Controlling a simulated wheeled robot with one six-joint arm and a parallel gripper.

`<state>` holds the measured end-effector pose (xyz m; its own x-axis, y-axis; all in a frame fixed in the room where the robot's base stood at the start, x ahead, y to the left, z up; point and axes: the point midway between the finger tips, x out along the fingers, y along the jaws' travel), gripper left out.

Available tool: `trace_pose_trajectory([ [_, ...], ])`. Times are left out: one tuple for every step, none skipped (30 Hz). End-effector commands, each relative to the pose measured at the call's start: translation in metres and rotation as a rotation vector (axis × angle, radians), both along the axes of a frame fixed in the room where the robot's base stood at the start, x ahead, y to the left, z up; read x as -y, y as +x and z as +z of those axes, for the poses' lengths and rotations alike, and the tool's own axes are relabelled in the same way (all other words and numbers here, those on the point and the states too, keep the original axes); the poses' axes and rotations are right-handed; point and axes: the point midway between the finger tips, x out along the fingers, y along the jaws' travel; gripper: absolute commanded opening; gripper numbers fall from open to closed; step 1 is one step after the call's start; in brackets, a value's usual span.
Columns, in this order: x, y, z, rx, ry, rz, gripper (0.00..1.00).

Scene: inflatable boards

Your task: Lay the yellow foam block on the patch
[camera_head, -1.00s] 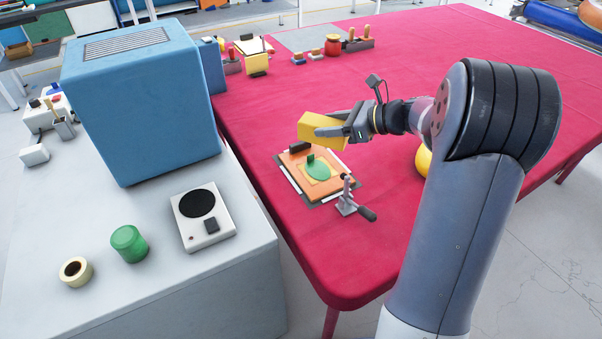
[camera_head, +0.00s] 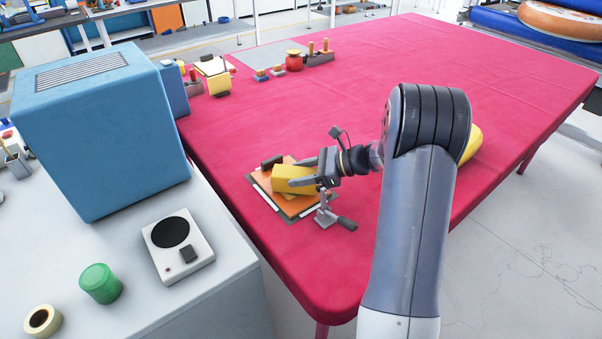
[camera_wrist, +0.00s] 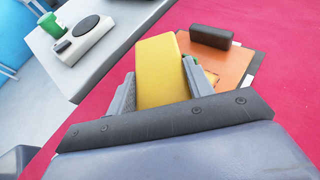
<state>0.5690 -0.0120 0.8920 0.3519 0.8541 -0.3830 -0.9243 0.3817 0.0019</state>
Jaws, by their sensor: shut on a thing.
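The yellow foam block (camera_head: 290,178) is between the fingers of my gripper (camera_head: 303,173), which is shut on it. In the wrist view the block (camera_wrist: 160,70) stretches forward between the two grey fingers (camera_wrist: 156,92). I cannot tell whether the block touches the patch.
A dark bar (camera_head: 271,161) lies at the board's back edge. A toggle clamp (camera_head: 328,214) stands at its front right. A blue box (camera_head: 100,115) and a white hot plate (camera_head: 178,247) stand on the grey bench at left.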

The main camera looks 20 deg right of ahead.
Motion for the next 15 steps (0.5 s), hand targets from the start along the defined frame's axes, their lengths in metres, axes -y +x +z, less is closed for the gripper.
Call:
trace_pose_trajectory([
  [0.0, 0.0002, -0.0004, 0.001, 0.0, -0.001, 0.28],
  [0.0, 0.0002, 0.0, 0.002, -0.001, 0.0, 0.28],
  [0.0, 0.0002, 0.0002, 0.002, -0.001, 0.0, 0.28],
  [0.0, 0.0002, 0.0002, 0.002, -0.001, 0.0, 0.28],
  [0.0, 0.0002, 0.0002, 0.002, -0.001, 0.0, 0.28],
  [0.0, 0.0002, 0.0001, 0.001, 0.0, -0.001, 0.28],
  [0.0, 0.0002, -0.0004, 0.001, 0.0, -0.001, 0.28],
  [0.0, 0.0002, -0.0014, 0.001, 0.0, -0.001, 0.28],
  [0.0, 0.0002, -0.003, 0.001, 0.0, -0.001, 0.28],
  [0.0001, 0.0002, -0.0039, 0.001, 0.0, -0.001, 0.28],
  [0.0, 0.0002, -0.0048, 0.001, 0.0, -0.001, 0.28],
  [0.0, 0.0003, -0.0035, 0.002, -0.001, -0.001, 0.53],
  [0.0001, 0.0003, -0.0034, 0.002, -0.001, -0.001, 0.55],
  [0.0001, 0.0003, -0.0034, 0.002, -0.001, -0.001, 0.57],
  [0.0001, 0.0003, -0.0034, 0.002, -0.001, -0.001, 0.61],
])
